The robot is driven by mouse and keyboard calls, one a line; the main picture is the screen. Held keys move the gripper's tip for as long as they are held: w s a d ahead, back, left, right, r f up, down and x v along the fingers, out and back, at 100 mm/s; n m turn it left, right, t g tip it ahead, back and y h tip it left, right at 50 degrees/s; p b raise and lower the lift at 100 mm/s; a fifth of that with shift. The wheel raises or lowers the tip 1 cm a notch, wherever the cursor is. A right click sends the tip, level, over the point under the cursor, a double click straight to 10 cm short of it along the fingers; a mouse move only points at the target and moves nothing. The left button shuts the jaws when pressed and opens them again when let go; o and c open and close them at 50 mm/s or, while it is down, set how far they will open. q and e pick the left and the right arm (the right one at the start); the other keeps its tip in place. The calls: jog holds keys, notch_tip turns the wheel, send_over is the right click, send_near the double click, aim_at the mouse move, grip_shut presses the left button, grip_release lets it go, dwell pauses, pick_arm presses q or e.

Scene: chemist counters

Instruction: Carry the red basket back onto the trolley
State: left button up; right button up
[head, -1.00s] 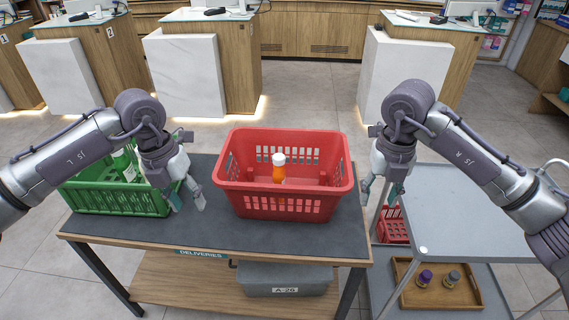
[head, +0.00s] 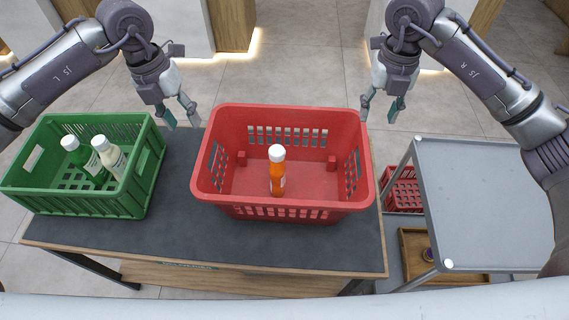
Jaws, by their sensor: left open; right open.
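The red basket (head: 240,208) stands on the dark top of the deliveries table (head: 110,234). An orange bottle with a white cap (head: 278,172) stands inside it. The trolley (head: 485,200) is to the right of the table, and its grey top shelf is bare. My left gripper (head: 182,118) is open and empty, beyond the basket's far left corner. My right gripper (head: 381,110) is open and empty, close to the basket's far right corner. Neither gripper visibly holds the rim.
A green crate (head: 130,200) with a green bottle (head: 82,160) and a white bottle (head: 110,157) stands at the table's left. Another red basket (head: 403,192) and a wooden tray (head: 415,248) sit lower on the trolley. Pale counter fronts stand behind.

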aim_at(202, 151)
pick_arm(q)
jog(key=shift+s, duration=0.15)
pick_arm(e)
jog(key=shift+s, duration=0.15)
pick_arm(q)
jog(key=f, duration=0.4)
jog(key=d+f, duration=0.1)
jog(key=f, duration=0.4)
jog(key=d+f, duration=0.1)
jog(key=f, duration=0.3)
jog(key=shift+f, duration=0.3)
pick_arm(e)
notch_tip(202, 151, down, 14)
jog(key=shift+r, duration=0.1)
pick_arm(q)
grip_shut()
pick_arm(e)
grip_shut()
pick_arm(q)
jog(key=shift+r, duration=0.1)
pick_arm(e)
jog(key=shift+r, duration=0.1)
